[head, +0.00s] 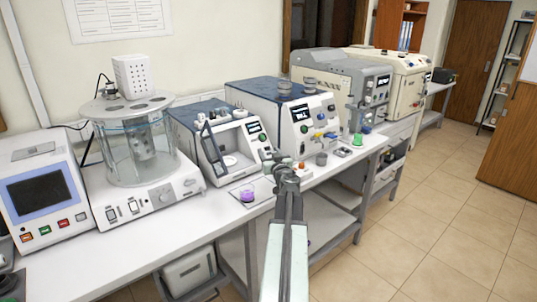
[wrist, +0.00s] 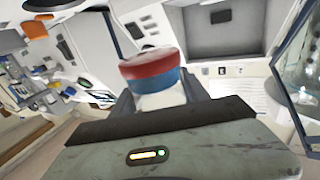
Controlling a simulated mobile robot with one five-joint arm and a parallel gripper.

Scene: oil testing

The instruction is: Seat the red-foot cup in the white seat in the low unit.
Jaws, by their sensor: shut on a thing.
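My gripper (wrist: 160,92) is shut on the red-foot cup (wrist: 152,64), which shows in the wrist view as a red disc above a blue band, with a pale part between the fingers. In the head view my gripper (head: 286,172) is at the bench's front edge, to the right of the low unit (head: 215,140); the cup cannot be made out clearly there. The low unit has an open front with a pale chamber and a raised glass door. A pale round shape (head: 232,160) shows inside it; I cannot tell whether this is the white seat.
A purple item (head: 247,194) sits on a small tray left of my gripper. A grey cup (head: 321,158) and a green item (head: 357,140) stand to the right. A glass-jar machine (head: 140,150) is at left, a taller blue-topped unit (head: 285,110) behind my gripper.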

